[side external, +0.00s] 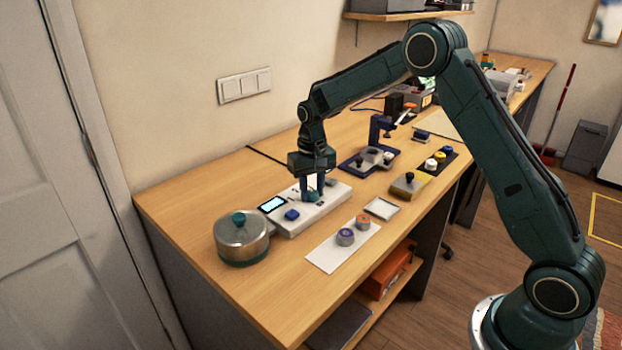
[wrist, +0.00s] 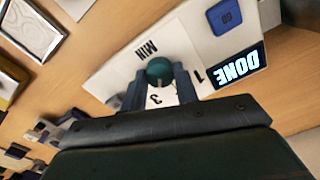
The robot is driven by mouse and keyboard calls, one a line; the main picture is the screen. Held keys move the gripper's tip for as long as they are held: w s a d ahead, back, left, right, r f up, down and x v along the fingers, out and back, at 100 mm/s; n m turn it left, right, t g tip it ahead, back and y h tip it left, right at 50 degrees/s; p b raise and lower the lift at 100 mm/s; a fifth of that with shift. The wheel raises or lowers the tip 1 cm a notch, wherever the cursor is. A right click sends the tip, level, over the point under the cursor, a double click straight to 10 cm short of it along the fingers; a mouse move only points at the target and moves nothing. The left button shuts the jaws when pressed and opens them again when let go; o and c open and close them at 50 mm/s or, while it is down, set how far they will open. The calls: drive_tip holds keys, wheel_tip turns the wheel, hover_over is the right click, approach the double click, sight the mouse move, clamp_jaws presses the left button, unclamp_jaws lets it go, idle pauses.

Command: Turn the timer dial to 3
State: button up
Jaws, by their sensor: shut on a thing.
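The timer is a white box (side external: 332,196) on the wooden bench, with a lit display (side external: 272,204) and a blue button (side external: 292,215). Its teal dial (side external: 312,196) is between the fingers of my gripper (side external: 314,190), which points straight down. In the wrist view the dial (wrist: 159,70) sits between the two fingers of my gripper (wrist: 160,85), shut on it. The marks "MIN", "1" and "3" show around the dial, and the display (wrist: 238,68) reads "DONE". A faint pale mark shows on the dial near the "3" side; its exact heading is unclear.
A lidded metal pot (side external: 241,240) stands left of the timer. A white sheet with two round knobs (side external: 345,237) lies in front. A small tray (side external: 381,208), a yellow block (side external: 409,186) and a blue stand (side external: 378,145) are to the right.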

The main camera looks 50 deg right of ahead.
sight(312, 192)
drive_tip(key=shift+m, duration=1.2)
drive_tip(key=o, duration=1)
drive_tip(key=shift+r, duration=0.15)
wheel_tip(312, 192, up, 14)
drive_tip(key=shift+f, duration=0.2)
drive_tip(key=shift+r, duration=0.1)
